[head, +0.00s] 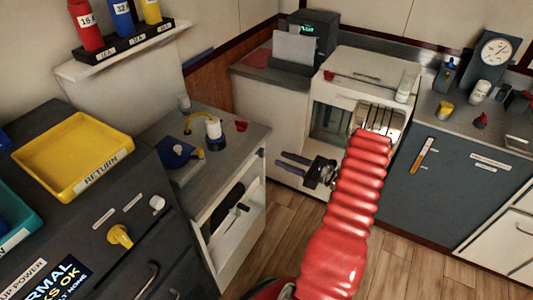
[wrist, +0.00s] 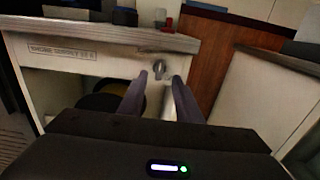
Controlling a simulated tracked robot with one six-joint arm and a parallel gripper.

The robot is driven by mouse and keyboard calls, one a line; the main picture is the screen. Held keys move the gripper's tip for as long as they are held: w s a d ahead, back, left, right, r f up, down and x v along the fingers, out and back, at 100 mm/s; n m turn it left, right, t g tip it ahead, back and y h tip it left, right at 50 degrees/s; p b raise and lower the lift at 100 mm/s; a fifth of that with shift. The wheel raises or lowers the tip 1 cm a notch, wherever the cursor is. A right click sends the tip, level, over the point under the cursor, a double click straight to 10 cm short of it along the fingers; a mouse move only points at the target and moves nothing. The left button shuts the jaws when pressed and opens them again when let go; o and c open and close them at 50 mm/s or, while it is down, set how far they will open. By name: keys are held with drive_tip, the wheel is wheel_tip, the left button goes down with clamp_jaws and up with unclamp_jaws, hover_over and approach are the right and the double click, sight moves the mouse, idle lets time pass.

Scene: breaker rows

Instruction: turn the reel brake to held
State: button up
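In the wrist view a small grey knob (wrist: 158,69), which may be the reel brake, sits on the front of the white cabinet (wrist: 105,62), right of a printed label. Its grip looks roughly upright; any position marks are too small to read. Below it a dark reel with a yellowish centre (wrist: 98,102) shows in the cabinet's opening. My gripper (wrist: 159,79) is open and empty, its two fingers apart and pointing at the knob. The head view shows my gripper (head: 280,159) just right of the cabinet (head: 238,222); the knob cannot be made out there.
The cabinet's grey top (head: 228,150) carries a white cylinder, a blue item and a small red item. A yellow RETURN tray (head: 75,184) lies on the dark counter at left. A white unit (head: 345,88) stands behind my arm. Wooden floor (head: 390,250) is open at lower right.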

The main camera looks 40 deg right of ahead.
sight(264, 152)
drive_tip(key=x, duration=0.8)
drive_tip(key=shift+w, duration=0.25)
drive_tip(key=shift+c, duration=0.5)
clamp_jaws()
